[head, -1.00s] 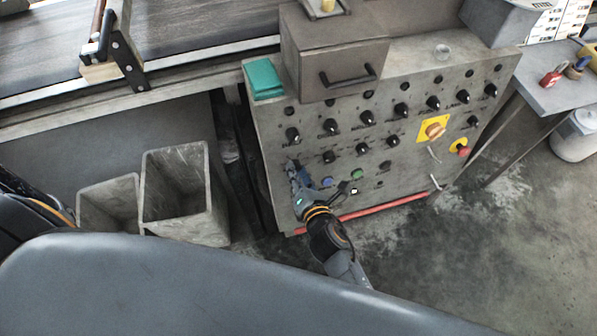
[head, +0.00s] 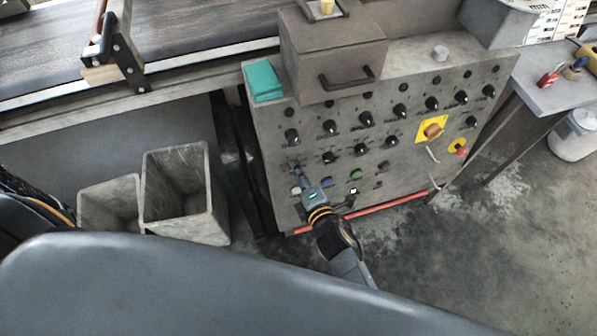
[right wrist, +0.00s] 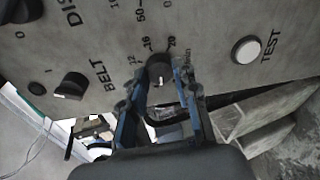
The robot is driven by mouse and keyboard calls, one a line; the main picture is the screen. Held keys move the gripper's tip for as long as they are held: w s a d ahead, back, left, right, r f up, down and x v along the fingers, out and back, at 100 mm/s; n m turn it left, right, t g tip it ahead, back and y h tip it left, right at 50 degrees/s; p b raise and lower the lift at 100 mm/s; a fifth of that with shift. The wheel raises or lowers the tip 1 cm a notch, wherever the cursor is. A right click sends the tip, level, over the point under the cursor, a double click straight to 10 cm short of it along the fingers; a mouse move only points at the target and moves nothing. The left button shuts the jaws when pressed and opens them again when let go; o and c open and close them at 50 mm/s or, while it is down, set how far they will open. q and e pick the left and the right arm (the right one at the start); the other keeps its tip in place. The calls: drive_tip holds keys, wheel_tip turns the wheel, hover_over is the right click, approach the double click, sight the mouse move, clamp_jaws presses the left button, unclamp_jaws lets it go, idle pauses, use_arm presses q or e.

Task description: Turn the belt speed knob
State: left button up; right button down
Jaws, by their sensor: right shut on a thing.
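The control panel (head: 400,170) carries rows of black knobs. In the right wrist view, the belt speed knob (right wrist: 158,68) is dark with a pale mark, beside the printed word BELT and a numbered scale. My right gripper (right wrist: 156,88) is shut on it, one blue-edged finger on each side. In the head view, my right gripper (head: 297,169) reaches the lower left of the panel and mostly hides this knob. My left gripper is not in view.
Nearby are a white TEST button (right wrist: 246,50) and another black knob (right wrist: 70,86). A green button (head: 355,174) and a yellow-backed rotary switch (head: 432,130) are farther right. Two grey bins (head: 183,190) stand left of the panel. A red bar (head: 385,206) runs along its bottom.

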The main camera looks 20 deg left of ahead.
drive_tip(key=m, duration=0.7)
drive_tip(key=m+t, duration=0.1)
drive_tip(key=m, duration=0.6)
drive_tip(key=m+t+y+b, duration=0.1)
drive_tip(key=m, duration=0.7)
drive_tip(key=shift+s+f, duration=0.1)
drive_tip(key=shift+f, duration=0.2)
drive_tip(key=c, duration=1)
unclamp_jaws()
drive_tip(key=shift+d, duration=0.1)
drive_tip(key=f+v, duration=0.1)
drive_tip(key=v, duration=1.1)
drive_tip(key=shift+r, duration=0.45)
